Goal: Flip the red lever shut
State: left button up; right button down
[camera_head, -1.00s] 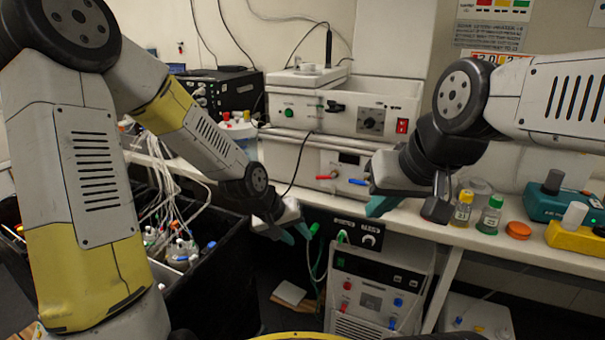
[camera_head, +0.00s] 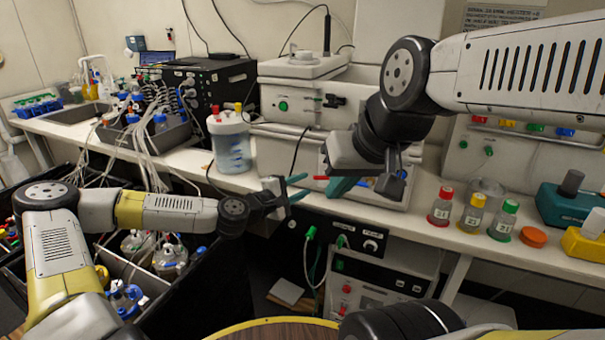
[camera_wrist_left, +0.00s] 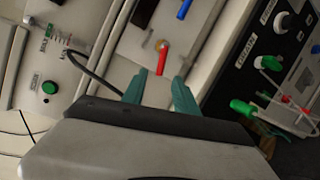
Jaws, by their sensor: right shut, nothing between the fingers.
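The red lever (camera_head: 320,177) sticks out from the front of the lower white unit (camera_head: 310,160) on the bench. In the left wrist view the red lever (camera_wrist_left: 162,60) lies ahead of the gap between my fingertips; I cannot tell whether they touch it. My left gripper (camera_head: 303,187) is open and empty, just left of the lever, its teal fingers apart in the left wrist view (camera_wrist_left: 160,78). My right gripper (camera_head: 340,188) is shut and empty, just right of and below the lever. It partly hides the unit's front near the blue lever (camera_head: 362,183).
A lidded jar of blue liquid (camera_head: 230,145) stands left of the unit. Bottles with red (camera_head: 441,207), yellow (camera_head: 472,214) and green (camera_head: 503,221) caps stand to the right on the bench. A black control box (camera_head: 345,238) sits under the bench edge. A dark bin (camera_head: 215,290) is lower left.

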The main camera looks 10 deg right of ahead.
aim_at(318, 179)
pick_arm(q)
jog(key=x, duration=0.7)
grip_shut()
